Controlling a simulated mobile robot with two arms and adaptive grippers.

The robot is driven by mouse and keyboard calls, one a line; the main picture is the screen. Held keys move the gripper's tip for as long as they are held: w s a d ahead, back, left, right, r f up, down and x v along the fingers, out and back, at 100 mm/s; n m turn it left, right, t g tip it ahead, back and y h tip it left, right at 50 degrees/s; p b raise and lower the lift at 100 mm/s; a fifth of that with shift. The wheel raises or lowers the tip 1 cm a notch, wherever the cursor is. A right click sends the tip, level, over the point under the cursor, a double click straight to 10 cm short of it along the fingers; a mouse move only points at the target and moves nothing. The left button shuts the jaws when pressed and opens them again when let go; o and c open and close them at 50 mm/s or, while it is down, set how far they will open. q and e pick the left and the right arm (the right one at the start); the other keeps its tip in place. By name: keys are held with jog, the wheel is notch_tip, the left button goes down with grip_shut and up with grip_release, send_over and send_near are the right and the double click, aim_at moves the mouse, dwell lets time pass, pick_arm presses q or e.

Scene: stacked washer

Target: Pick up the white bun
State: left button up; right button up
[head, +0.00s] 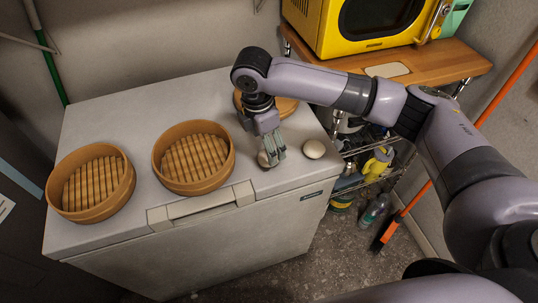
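A round white bun (314,149) rests on the grey top of the chest freezer, near its right front corner. My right gripper (271,160) points down at the freezer top, just left of this bun and apart from it. A pale rounded thing (264,158) shows at its fingers, partly hidden by them. I cannot tell whether the fingers are closed on it. My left gripper is not in view.
Two open bamboo steamer baskets, one at left (72,205) and one in the middle (160,168), stand on the freezer (130,115). A round wooden item (287,106) lies behind my gripper. A yellow microwave (325,35) stands on a wooden-topped shelf (450,66) at right.

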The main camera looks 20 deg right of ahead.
jog(key=shift+f, duration=0.3)
jog(key=f, duration=0.1)
jog(key=f+p, duration=0.1)
jog(key=f, duration=0.1)
jog(key=shift+w+d+f, duration=0.1)
jog(key=shift+d+f, duration=0.2)
jog(key=shift+f, duration=0.55)
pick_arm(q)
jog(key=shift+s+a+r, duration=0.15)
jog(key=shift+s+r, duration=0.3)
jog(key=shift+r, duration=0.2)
pick_arm(e)
jog(key=shift+c, duration=0.4)
jog(key=c, duration=1.1)
jog(key=shift+r, duration=0.15)
jog(key=shift+c, duration=0.2)
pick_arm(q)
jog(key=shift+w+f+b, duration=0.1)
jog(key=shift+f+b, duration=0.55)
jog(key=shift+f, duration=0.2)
pick_arm(e)
notch_tip(320, 180, up, 20)
